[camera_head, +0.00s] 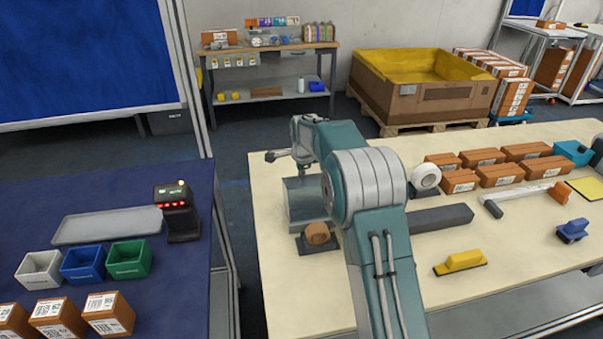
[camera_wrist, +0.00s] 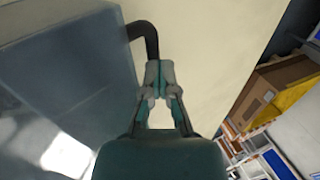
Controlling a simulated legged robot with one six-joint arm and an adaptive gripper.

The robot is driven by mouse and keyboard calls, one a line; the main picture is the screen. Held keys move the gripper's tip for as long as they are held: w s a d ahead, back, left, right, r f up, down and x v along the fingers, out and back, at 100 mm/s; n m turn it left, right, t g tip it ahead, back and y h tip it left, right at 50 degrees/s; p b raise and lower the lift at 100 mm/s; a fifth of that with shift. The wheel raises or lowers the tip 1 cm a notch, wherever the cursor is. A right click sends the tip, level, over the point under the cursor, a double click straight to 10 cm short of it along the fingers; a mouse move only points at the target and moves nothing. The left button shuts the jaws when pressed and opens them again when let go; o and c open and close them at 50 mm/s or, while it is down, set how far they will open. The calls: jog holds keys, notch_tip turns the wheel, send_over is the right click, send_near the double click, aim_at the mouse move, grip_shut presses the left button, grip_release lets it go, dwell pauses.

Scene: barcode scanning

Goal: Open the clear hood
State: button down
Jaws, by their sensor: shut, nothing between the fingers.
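The clear hood (camera_head: 303,203) is a grey-blue see-through box on the light table, left of my arm and partly hidden by it. In the wrist view the hood (camera_wrist: 65,75) fills the left side. A dark curved handle (camera_wrist: 146,33) sticks out from its side. My gripper (camera_wrist: 158,72) is shut and empty, with its fingertips at the lower end of the handle. I cannot tell if they touch it. In the head view my gripper (camera_head: 304,171) points down beside the hood's top. The hood looks closed, but its far side is hidden.
A dark grey bar (camera_head: 440,217), a white roll (camera_head: 426,177) and several brown boxes (camera_head: 500,175) lie right of my arm. A blue table (camera_head: 190,280) stands left across a gap.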

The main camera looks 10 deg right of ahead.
jog(key=v, duration=1.1)
jog(key=shift+s+r, duration=0.3)
jog(key=shift+r, duration=0.25)
jog(key=s+r+n+t, duration=0.1)
jog(key=s+r+n, duration=0.35)
jog(key=s, duration=0.55)
jog(key=s+r+n, duration=0.4)
jog(key=s+n, duration=0.1)
jog(key=s, duration=0.6)
jog(key=s+f+n, duration=0.2)
jog(key=s+n, duration=0.2)
jog(key=s, duration=0.6)
jog(key=s+f+n, duration=0.3)
jog(key=s+n, duration=0.1)
jog(key=s, duration=0.5)
jog(key=shift+s+f+t, duration=0.25)
jog(key=shift+s+t, duration=0.15)
jog(key=shift+d+n, duration=0.15)
jog(key=shift+n, duration=0.1)
